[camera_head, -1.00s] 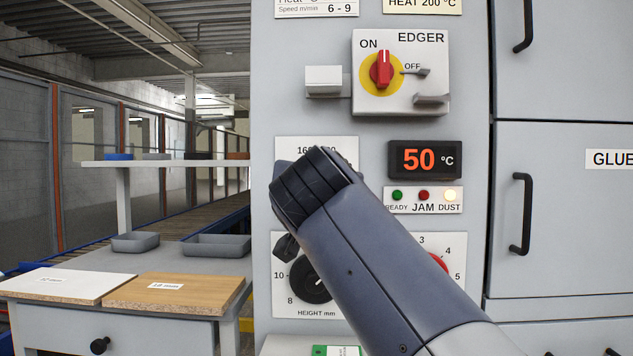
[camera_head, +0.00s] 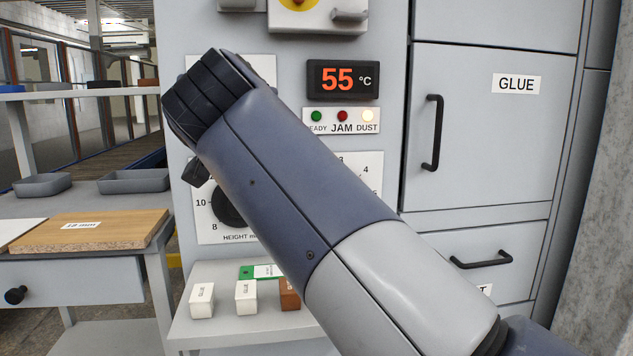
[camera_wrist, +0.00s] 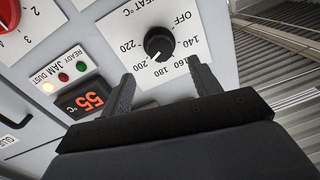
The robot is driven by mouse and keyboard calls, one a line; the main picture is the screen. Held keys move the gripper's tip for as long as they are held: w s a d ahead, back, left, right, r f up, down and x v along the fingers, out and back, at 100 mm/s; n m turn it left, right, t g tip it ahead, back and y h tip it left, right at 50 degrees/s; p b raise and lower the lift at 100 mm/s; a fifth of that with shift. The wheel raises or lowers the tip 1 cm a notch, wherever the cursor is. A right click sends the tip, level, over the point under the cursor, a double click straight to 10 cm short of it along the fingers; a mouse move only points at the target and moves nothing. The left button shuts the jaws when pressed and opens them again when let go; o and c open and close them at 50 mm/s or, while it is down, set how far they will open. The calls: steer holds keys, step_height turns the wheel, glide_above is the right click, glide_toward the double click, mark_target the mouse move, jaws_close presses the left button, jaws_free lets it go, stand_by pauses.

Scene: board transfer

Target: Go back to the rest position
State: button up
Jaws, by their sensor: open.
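My gripper (camera_wrist: 162,78) is open in the wrist view, with two dark fingers apart and nothing between them. Beyond the fingertips is a black heat knob (camera_wrist: 159,43) on a white dial plate (camera_wrist: 125,38), seen upside down. The knob's white mark appears to point near 200. Whether a finger touches the panel cannot be told. In the head view my arm crosses the front of the machine panel, and the gripper itself is hidden. The orange display (camera_head: 344,79) reads 55 °C; it also shows in the wrist view (camera_wrist: 89,97).
The dust lamp (camera_head: 367,115) is lit. Below my arm, a shelf (camera_head: 225,325) carries glue blocks (camera_head: 246,297). A bench with an 18 mm board (camera_head: 110,230) and grey trays (camera_head: 135,181) stands left. A glue door (camera_head: 500,140) with a black handle is right.

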steer(key=x, duration=0.8)
steer(key=shift+w+a+p, duration=0.1)
steer(key=shift+w+p, duration=0.1)
steer(key=shift+p, duration=0.2)
steer(key=shift+s, duration=0.1)
